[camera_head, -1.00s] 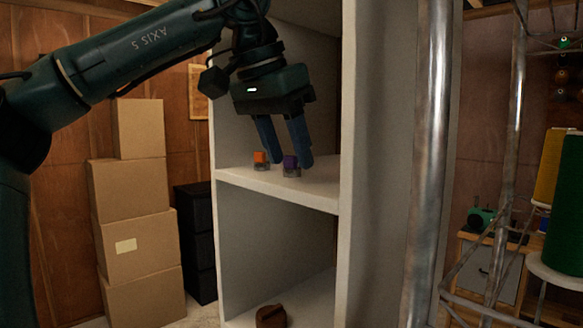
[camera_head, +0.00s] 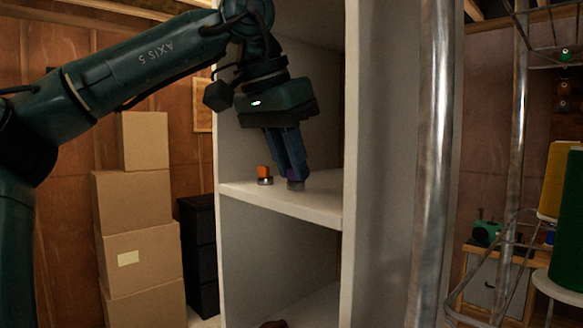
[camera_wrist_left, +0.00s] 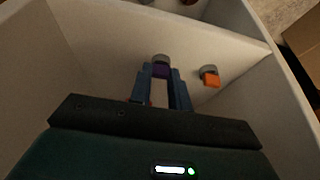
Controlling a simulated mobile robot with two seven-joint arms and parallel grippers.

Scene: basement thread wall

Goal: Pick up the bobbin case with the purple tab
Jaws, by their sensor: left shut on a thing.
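The bobbin case with the purple tab (camera_head: 296,186) is on the white shelf, its grey metal body showing below my fingertips. In the left wrist view its purple tab (camera_wrist_left: 161,71) is between the blue fingertips. My left gripper (camera_head: 291,175) points down and is shut on this bobbin case. In the left wrist view the gripper (camera_wrist_left: 163,80) shows from behind. In the head view the fingers hide most of the tab. My right gripper is not in view.
A bobbin case with an orange tab (camera_head: 264,173) stands close to the left of my fingers. The shelf (camera_head: 320,204) has upright side panels. Cardboard boxes (camera_head: 140,206) and a black drawer unit (camera_head: 197,245) stand left; a metal pole (camera_head: 431,170) stands right.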

